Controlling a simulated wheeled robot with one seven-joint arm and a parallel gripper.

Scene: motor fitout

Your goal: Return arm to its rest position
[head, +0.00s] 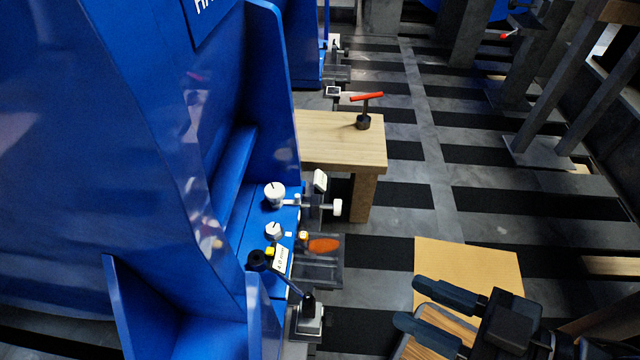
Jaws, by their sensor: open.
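My gripper (408,302) is at the lower right of the head view. Its two dark fingers point left and are spread apart, with nothing between them. It is above a tan board or box top (468,262) and a wood-topped piece (432,342), which it partly covers. The rest of my arm runs out of the picture at the bottom right corner.
A large blue machine (110,130) fills the left, with white knobs (275,195) and a black lever (308,302) on its side. A wooden table (340,140) carries a red-handled tool (366,98). Striped floor (420,190) lies clear in the middle. Grey frames (540,150) stand at right.

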